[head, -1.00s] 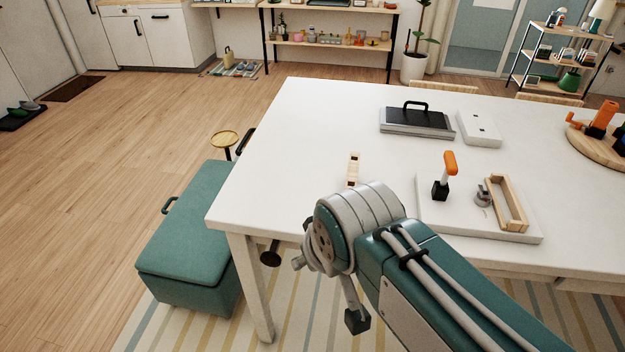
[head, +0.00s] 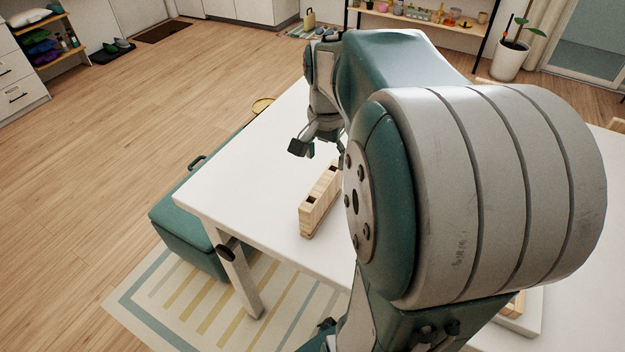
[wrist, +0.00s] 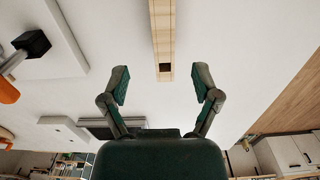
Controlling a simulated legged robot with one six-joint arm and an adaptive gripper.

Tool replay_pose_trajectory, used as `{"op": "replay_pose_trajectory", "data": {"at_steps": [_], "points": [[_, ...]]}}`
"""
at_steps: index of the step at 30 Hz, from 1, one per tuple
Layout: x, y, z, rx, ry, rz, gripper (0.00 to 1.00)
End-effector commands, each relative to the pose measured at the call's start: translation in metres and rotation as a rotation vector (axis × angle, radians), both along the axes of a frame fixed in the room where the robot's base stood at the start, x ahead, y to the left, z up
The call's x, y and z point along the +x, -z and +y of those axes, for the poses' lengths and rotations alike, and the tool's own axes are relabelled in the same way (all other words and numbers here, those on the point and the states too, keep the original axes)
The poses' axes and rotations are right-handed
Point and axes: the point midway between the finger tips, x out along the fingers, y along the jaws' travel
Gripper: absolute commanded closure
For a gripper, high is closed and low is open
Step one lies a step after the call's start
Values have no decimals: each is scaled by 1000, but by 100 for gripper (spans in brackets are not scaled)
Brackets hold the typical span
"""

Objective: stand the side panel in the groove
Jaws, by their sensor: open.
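A long, narrow pale wooden piece (head: 318,205) with dark square openings in its top stands on the white table, partly behind my arm. I cannot tell whether it is the side panel itself or a holder with the panel in it. In the wrist view the wooden piece (wrist: 162,35) runs ahead, its near end in line with the gap between the fingers. My gripper (head: 320,150) is open and empty, above the table and beyond the piece; it also shows in the wrist view (wrist: 162,84). The groove is not seen; only a sliver of wood (head: 513,305) shows behind my arm.
A white board (wrist: 62,45) and a black-footed tool (wrist: 32,43) with an orange handle (wrist: 7,90) lie left in the wrist view. The white table (head: 255,190) is clear left of the wooden piece. A teal bench (head: 185,235) stands beside it.

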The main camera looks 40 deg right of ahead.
Motion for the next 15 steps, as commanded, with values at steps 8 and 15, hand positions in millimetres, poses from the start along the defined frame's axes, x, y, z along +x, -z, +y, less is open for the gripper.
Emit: {"op": "replay_pose_trajectory", "data": {"at_steps": [8, 15], "points": [[0, 44, -1, 5, -5, 2, 20], [1, 69, -14, 14, -5, 2, 20]]}}
